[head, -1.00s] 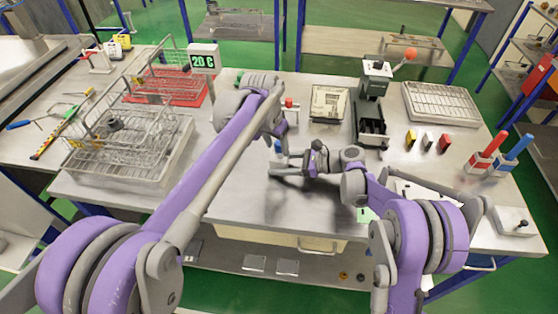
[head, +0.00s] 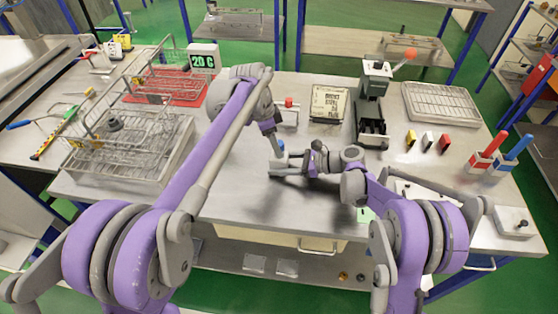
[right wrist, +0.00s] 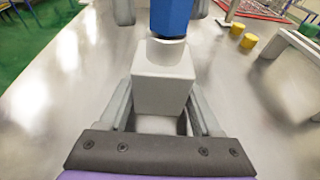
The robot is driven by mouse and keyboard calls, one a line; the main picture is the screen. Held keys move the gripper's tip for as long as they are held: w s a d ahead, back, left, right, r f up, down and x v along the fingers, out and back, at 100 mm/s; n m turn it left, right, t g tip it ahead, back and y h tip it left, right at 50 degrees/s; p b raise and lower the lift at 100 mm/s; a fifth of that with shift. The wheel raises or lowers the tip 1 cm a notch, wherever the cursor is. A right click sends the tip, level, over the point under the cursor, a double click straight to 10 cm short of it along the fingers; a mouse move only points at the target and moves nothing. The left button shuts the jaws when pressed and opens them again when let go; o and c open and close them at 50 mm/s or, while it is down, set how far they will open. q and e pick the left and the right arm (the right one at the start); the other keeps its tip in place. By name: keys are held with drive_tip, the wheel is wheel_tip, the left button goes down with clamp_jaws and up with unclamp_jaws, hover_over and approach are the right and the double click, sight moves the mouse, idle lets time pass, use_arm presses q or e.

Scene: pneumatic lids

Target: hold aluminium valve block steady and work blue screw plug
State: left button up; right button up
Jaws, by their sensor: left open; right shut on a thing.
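The pale grey aluminium valve block (right wrist: 163,78) sits between the two fingers of my right gripper (right wrist: 163,118), which is shut on it. The blue screw plug (right wrist: 172,16) stands upright on top of the block in the right wrist view. Grey fingers of my left gripper (right wrist: 163,10) show on both sides of the plug, apart from it, so the gripper is open around it. In the head view my left gripper (head: 276,151) points down at the block from above, and my right gripper (head: 287,168) reaches in from the right. The block is mostly hidden there.
Wire baskets (head: 125,150) stand on the left, with a red mat (head: 170,88) and a display reading 20 C (head: 203,61) behind. A printed plate (head: 328,103), a dark press (head: 373,105) and a wire tray (head: 440,103) stand at the back.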

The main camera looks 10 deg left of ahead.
use_arm(q)
drive_tip(key=m, duration=0.2)
drive_tip(key=m+g, duration=0.1)
drive_tip(key=m, duration=0.2)
drive_tip(key=shift+w+m, duration=0.3)
clamp_jaws()
drive_tip(key=n, duration=0.3)
drive_tip(key=n+t, duration=0.1)
drive_tip(key=n, duration=0.1)
drive_tip(key=shift+s, duration=0.35)
drive_tip(key=shift+n+t, duration=0.3)
drive_tip(key=shift+n, duration=1.2)
drive_tip(key=shift+s+d, duration=0.1)
